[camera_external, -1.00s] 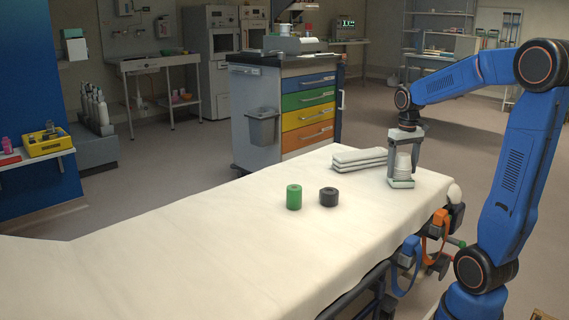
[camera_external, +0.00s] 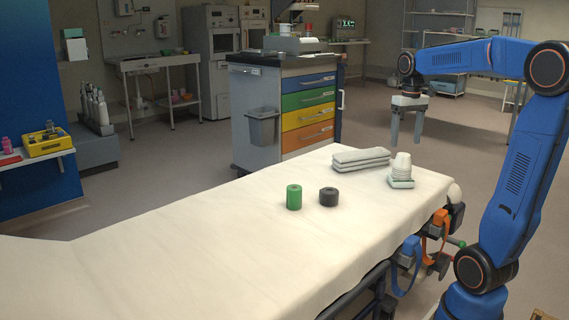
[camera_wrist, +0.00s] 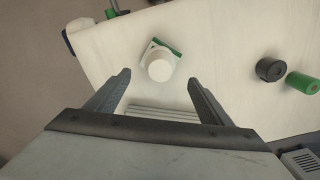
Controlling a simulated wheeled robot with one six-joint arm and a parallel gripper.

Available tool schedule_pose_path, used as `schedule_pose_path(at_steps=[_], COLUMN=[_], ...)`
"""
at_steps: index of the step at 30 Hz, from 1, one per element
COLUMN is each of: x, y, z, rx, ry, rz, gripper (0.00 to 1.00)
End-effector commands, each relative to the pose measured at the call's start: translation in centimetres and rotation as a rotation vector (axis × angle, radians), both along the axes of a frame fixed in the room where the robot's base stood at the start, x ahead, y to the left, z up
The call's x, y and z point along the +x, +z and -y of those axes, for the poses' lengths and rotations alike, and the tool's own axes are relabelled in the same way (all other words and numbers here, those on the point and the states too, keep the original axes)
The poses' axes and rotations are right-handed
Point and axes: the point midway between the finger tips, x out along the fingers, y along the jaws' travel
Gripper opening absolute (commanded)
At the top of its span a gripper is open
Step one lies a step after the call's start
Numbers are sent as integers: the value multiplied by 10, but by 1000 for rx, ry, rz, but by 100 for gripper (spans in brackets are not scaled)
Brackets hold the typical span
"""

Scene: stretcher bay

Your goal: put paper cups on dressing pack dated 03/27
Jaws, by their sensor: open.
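The stack of white paper cups (camera_external: 402,167) stands upside down on the dressing pack (camera_external: 400,183), a small flat pack with green on it, near the right end of the stretcher. In the wrist view the cups (camera_wrist: 159,66) cover most of the pack, and its green edge (camera_wrist: 166,45) shows beside them. The date on the pack cannot be read. My gripper (camera_external: 406,143) is above and apart from the cups, open and empty. Its two fingers (camera_wrist: 157,80) are spread in the wrist view with nothing between them.
Folded white cloths (camera_external: 360,158) lie left of the cups. A green roll (camera_external: 293,197) and a black roll (camera_external: 328,197) stand on the white stretcher sheet (camera_external: 200,240). A drawer cart (camera_external: 285,110) stands behind. The sheet's left part is clear.

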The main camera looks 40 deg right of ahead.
Motion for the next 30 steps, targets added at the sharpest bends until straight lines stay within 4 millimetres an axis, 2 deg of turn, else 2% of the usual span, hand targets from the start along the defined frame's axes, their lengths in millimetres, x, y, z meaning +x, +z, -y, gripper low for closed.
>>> schedule_pose_path(at_steps=[5,11,15,21,27,30], x=[-7,-39,-68,-111,-148,-160], y=[5,-6,-21,-48,-79,-90], z=[-11,-56,-89,-128,-154,-161], rx=[-7,-37,-56,-75,-85,-87], ry=[18,97,164,259,340,368], rz=[18,95,162,260,351,382], gripper=[74,74,74,74,74,74])
